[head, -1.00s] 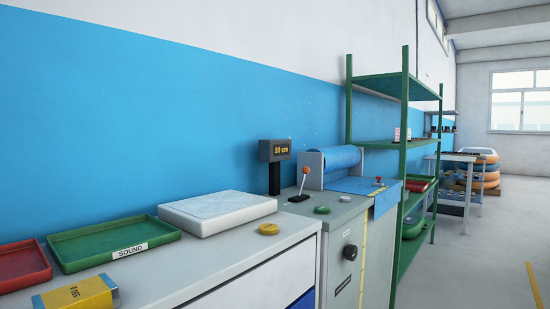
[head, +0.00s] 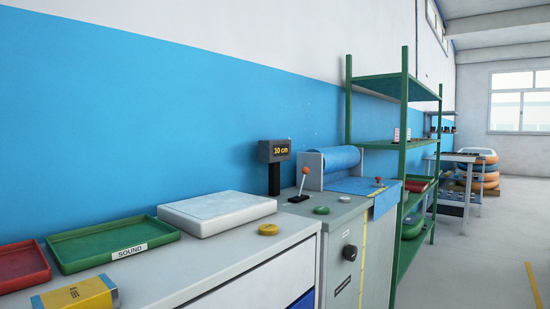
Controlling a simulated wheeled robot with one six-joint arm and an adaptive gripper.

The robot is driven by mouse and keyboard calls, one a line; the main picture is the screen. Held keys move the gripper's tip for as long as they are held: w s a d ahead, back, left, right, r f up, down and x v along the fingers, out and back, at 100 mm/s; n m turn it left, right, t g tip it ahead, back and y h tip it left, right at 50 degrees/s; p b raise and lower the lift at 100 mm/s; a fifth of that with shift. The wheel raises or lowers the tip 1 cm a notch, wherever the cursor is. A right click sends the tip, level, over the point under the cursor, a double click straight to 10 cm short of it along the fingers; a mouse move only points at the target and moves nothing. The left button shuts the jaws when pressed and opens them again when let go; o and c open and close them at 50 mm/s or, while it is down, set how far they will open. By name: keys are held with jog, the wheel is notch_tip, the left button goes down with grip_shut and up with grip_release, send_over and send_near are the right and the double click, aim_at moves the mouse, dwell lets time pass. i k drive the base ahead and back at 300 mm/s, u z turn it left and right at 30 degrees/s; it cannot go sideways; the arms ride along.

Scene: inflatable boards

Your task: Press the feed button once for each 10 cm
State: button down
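The feed machine (head: 345,220) is a grey cabinet with a roll of blue sheet (head: 342,158) on top. A round green button (head: 321,210) sits on its top near the front edge; no label for it is readable. A dark display (head: 274,151) on a post shows small yellow text that seems to read 10 cm. An orange-tipped lever (head: 304,182) stands on the top behind the button. Blue sheet (head: 385,200) hangs over the machine's right edge, near a small red knob (head: 378,181). My gripper is not in view.
The bench (head: 225,255) at left holds a white slab (head: 217,211), a round yellow piece (head: 268,229), a green tray (head: 110,243) marked SOUND, a red tray (head: 22,266) and a yellow box (head: 78,296). A green shelf rack (head: 404,120) stands beyond. The floor at right is clear.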

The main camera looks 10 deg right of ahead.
aim_at(319, 211)
jog(key=z, duration=2.4)
jog(key=k, duration=0.85)
jog(key=u, duration=0.95)
jog(key=i, duration=1)
